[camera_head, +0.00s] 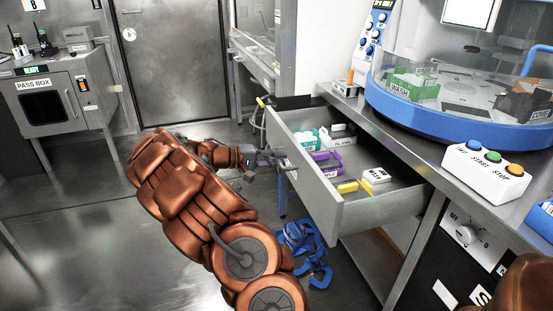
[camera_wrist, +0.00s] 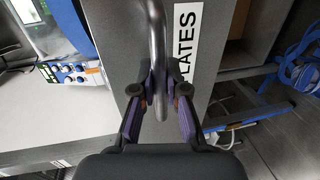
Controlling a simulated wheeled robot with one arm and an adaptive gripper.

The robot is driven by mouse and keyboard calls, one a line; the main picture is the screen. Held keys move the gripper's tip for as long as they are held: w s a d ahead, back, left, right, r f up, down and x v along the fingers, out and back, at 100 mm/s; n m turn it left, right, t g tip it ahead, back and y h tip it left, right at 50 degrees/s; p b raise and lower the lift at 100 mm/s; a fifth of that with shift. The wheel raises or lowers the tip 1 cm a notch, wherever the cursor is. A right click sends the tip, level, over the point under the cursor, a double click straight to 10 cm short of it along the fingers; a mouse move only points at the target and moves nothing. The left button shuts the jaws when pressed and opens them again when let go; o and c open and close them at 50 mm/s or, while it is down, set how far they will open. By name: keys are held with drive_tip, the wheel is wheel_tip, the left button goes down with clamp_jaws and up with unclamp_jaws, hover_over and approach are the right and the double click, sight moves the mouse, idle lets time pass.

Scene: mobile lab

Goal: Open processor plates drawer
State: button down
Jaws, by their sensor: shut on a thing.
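The plates drawer (camera_head: 315,205) is pulled out from under the bench in the head view, and its inside shows. It holds small boxes and racks, among them white, purple, teal and yellow ones. In the wrist view the drawer front (camera_wrist: 118,45) carries a label reading "PLATES" (camera_wrist: 183,50). A curved grey bar handle (camera_wrist: 157,40) stands out from this front. My gripper (camera_wrist: 158,92) is shut around the handle. In the head view my gripper (camera_head: 272,160) is at the drawer's front face, with the handle largely hidden there.
The bench (camera_head: 400,150) carries a round blue-rimmed processor (camera_head: 440,125) and a button box (camera_head: 487,172). Blue coiled hoses (camera_head: 303,250) lie on the floor below the drawer. A pass box (camera_head: 45,100) stands at far left. Open floor lies left of my arm.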

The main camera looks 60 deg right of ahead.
drive_tip(key=c, duration=1.2)
unclamp_jaws()
drive_tip(key=v, duration=1.2)
